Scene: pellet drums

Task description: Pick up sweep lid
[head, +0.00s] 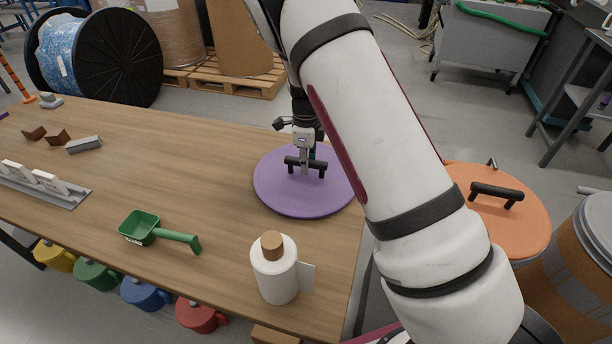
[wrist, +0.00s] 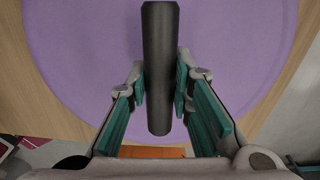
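A round purple lid (head: 275,190) with a black bar handle (head: 318,170) lies flat at the right end of the wooden table. My gripper (head: 305,165) points down over the lid's middle. The purple lid (wrist: 80,60) fills the background there. No label naming a lid as sweep is readable.
An orange lid (head: 525,215) with a black handle sits right of my arm, near a brown drum (head: 575,270). On the table (head: 200,190) are a white bottle (head: 273,275) with a brown cap, a green scoop (head: 140,227) and a grey rack (head: 65,198). The table's right edge is close to the purple lid.

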